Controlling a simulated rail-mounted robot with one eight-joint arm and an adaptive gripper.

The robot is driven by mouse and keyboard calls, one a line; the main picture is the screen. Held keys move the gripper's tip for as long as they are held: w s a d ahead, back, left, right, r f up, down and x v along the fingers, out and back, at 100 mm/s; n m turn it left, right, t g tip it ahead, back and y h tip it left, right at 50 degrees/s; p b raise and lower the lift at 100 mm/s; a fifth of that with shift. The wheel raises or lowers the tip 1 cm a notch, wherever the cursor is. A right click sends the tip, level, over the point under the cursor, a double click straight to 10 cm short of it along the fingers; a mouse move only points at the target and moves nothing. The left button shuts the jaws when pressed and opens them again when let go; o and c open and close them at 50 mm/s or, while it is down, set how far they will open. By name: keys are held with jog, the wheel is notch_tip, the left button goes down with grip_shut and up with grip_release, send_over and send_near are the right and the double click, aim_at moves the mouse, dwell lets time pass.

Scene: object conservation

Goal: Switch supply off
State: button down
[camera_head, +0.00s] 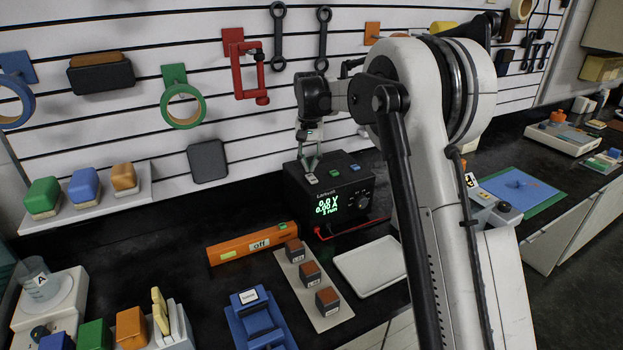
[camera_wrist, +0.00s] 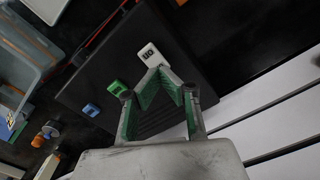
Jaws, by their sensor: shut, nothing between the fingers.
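The power supply (camera_head: 338,190) is a black box on the dark bench against the slatted wall. Its front display (camera_head: 328,205) shows green text reading 0.0 V and 0.00 A. Its top carries a white button (camera_head: 311,179), a green button (camera_head: 334,172) and a blue button (camera_head: 355,166). My gripper (camera_head: 311,167) is shut and empty, its tips just above the white button. In the wrist view the tips (camera_wrist: 161,70) meet beside the labelled white button (camera_wrist: 151,55); contact cannot be told. The green button (camera_wrist: 117,87) and blue button (camera_wrist: 91,110) lie farther left.
A board (camera_head: 290,267) with several brown-topped blocks, a white tray (camera_head: 368,268) and a blue vise (camera_head: 258,318) stand nearer. A red lead (camera_head: 345,230) runs from the supply. Tools hang on the wall behind.

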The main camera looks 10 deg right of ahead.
aim_at(310, 176)
jog(key=shift+f+b, duration=0.6)
jog(key=shift+f, duration=0.45)
dwell(0.6)
jog(key=shift+r, duration=0.1)
jog(key=shift+r+p, duration=1.6)
jog(key=shift+r, duration=1.85)
